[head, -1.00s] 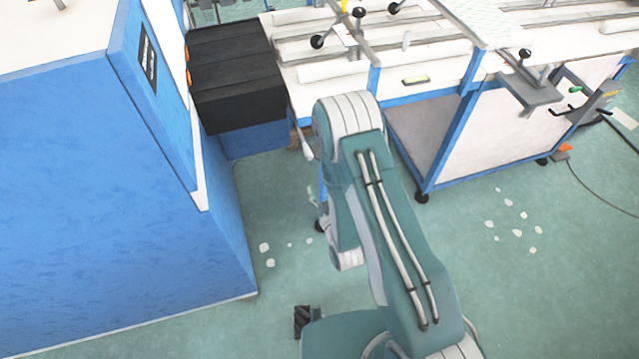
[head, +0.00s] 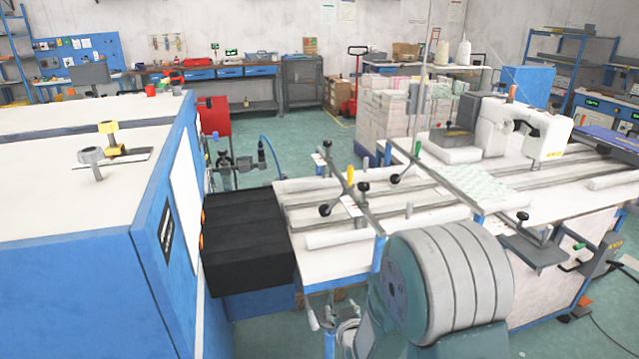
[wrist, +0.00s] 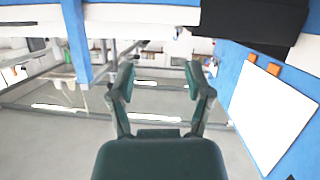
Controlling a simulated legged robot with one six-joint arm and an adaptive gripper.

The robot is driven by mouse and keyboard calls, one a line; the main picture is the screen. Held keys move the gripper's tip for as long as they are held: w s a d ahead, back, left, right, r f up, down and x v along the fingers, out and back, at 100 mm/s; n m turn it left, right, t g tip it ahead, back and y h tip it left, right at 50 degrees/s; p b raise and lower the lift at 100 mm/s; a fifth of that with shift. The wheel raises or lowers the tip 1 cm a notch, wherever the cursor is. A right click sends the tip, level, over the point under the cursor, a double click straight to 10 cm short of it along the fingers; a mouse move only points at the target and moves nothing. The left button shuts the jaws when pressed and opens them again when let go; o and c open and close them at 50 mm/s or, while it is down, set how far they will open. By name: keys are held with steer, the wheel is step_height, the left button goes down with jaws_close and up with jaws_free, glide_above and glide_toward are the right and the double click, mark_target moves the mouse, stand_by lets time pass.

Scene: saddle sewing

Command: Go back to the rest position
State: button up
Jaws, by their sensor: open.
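My gripper (wrist: 160,78) shows in the wrist view with its two dark green fingers spread apart and nothing between them. In the head view my arm's large grey and green joint stands in the lower middle, in front of the sewing table (head: 340,262). The gripper itself cannot be made out clearly there; the joint hides much of that area. In the wrist view the gripper is below white and blue framework, apart from the blue cabinet's white panel (wrist: 272,115) at the right.
A blue cabinet with a white top (head: 75,210) stands close on the left. A black box (head: 245,240) sits between it and the table. A white sewing machine (head: 535,130) stands on the table at the right. Open green floor (head: 300,150) lies behind.

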steer(key=s+d+r+m+g+h, duration=0.1)
steer(key=s+d+r+g, duration=0.2)
steer(key=r, duration=0.4)
steer(key=s+d+r+m+g+h, duration=0.1)
steer(key=s+d+r, duration=0.2)
steer(key=s+r, duration=0.3)
steer(key=s+d+r+g, duration=0.2)
steer(key=s+r, duration=0.1)
steer(key=s, duration=0.6)
steer(key=s+d+r+m+g, duration=0.1)
steer(key=s+r, duration=0.3)
steer(key=s, duration=0.6)
steer(key=shift+s+d+r+g+h, duration=0.2)
steer(key=shift+d+r+g+h, duration=0.1)
steer(key=shift+d+g, duration=0.35)
